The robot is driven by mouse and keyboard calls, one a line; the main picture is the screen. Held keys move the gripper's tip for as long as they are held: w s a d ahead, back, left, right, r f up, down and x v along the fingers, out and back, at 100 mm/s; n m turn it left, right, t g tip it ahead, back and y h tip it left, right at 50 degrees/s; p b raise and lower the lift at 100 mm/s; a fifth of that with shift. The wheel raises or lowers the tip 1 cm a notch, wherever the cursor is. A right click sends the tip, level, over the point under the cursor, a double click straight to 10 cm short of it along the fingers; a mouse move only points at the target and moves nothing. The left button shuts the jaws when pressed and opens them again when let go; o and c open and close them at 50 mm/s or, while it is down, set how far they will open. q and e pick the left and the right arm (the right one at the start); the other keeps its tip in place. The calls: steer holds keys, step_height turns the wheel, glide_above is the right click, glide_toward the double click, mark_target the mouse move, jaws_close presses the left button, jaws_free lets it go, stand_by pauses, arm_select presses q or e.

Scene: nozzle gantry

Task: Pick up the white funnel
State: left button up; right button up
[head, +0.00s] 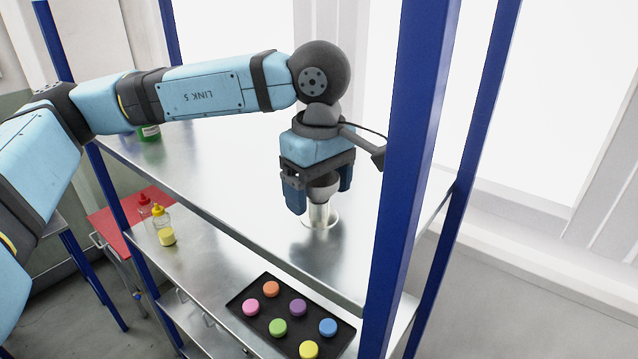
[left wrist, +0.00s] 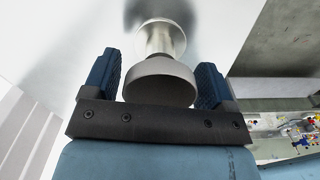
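In the left wrist view the funnel's wide mouth (left wrist: 158,82) lies between the two blue fingers, with a small gap on each side. My left gripper (head: 318,198) is open, pointing down around the funnel. My gripper hides part of the funnel in the head view. My right gripper is not in view.
Blue posts (head: 412,150) frame the shelf; one stands close to the right of my left gripper. A green container (head: 149,132) stands at the back left.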

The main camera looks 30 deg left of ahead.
arm_select(q)
steer(key=c, duration=0.7)
steer(key=shift+o, duration=0.2)
steer(key=shift+r, duration=0.1)
